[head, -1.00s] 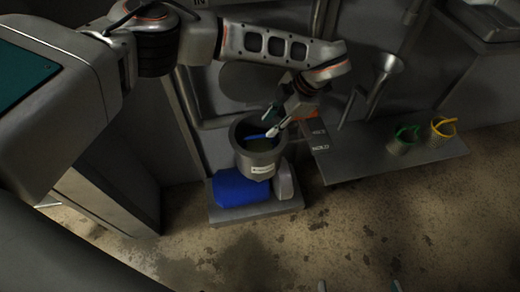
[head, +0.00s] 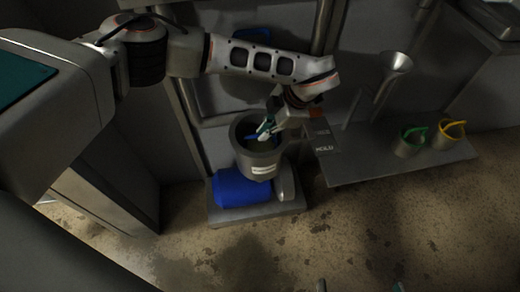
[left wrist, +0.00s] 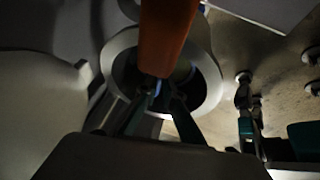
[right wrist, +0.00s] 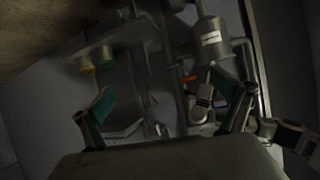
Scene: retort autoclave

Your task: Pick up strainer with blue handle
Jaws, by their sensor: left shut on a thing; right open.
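The strainer's blue handle (head: 251,137) shows inside the mouth of a grey cylindrical vessel (head: 258,165); the strainer's body is hidden inside. My left gripper (head: 266,131) reaches into the mouth from the upper right and is shut on the blue handle. In the left wrist view, a strip of the blue handle (left wrist: 157,88) lies between the fingertips, over the dark opening. My right gripper (right wrist: 165,112) is open and empty in the right wrist view. Only its fingertips show at the bottom edge of the head view, far from the vessel.
A blue motor (head: 241,187) sits below the vessel on a grey plinth. An orange part (left wrist: 166,38) stands close over my left fingers. Green-handled (head: 413,135) and yellow-handled (head: 452,129) containers stand on a shelf (head: 350,171) at right. The floor in front is clear.

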